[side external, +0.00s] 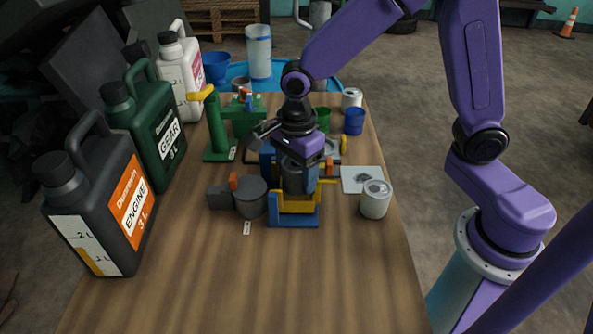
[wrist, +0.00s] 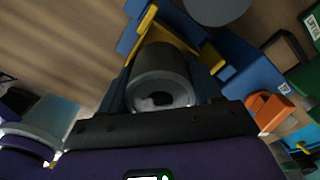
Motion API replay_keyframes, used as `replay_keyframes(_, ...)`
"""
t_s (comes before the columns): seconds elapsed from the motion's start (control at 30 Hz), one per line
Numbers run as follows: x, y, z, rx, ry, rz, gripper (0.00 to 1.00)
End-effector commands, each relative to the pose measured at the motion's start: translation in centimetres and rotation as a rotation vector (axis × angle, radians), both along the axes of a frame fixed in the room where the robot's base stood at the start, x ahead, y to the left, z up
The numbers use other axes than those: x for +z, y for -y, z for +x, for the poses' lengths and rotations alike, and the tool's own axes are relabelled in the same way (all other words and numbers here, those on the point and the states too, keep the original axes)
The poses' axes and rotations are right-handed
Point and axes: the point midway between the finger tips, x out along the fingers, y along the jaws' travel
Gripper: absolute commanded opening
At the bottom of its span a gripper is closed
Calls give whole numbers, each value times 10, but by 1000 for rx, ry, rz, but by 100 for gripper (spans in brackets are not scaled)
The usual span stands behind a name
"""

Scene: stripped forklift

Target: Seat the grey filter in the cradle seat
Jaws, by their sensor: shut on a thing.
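The grey filter (side external: 297,179) is a dark grey cylinder below my gripper (side external: 300,168) in the side view. In the wrist view the filter (wrist: 162,78) shows its round end with a dark hole, close in front of the gripper's black bar. My gripper is shut on it; the fingertips are largely hidden. The cradle (side external: 294,220), blue with a yellow inner part, stands on the bench directly under the filter. In the wrist view the yellow and blue cradle parts (wrist: 143,24) lie just beyond the filter. Whether the filter touches the seat cannot be told.
A larger grey cylinder (side external: 250,199) stands left of the cradle. A tin can (side external: 375,200) and a pale card (side external: 361,179) are on the right. A green stand (side external: 217,128) and blue cup (side external: 354,121) are behind. Large jugs (side external: 102,195) line the left edge; the front bench is clear.

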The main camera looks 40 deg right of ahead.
Motion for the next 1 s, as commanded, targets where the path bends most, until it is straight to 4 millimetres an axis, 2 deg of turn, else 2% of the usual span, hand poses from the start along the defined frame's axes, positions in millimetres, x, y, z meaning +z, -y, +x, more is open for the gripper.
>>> replay_keyframes(0.97,-2,4,0,0,-2,-6,23)
replay_keyframes(1.0,-2,4,0,0,-2,-6,70)
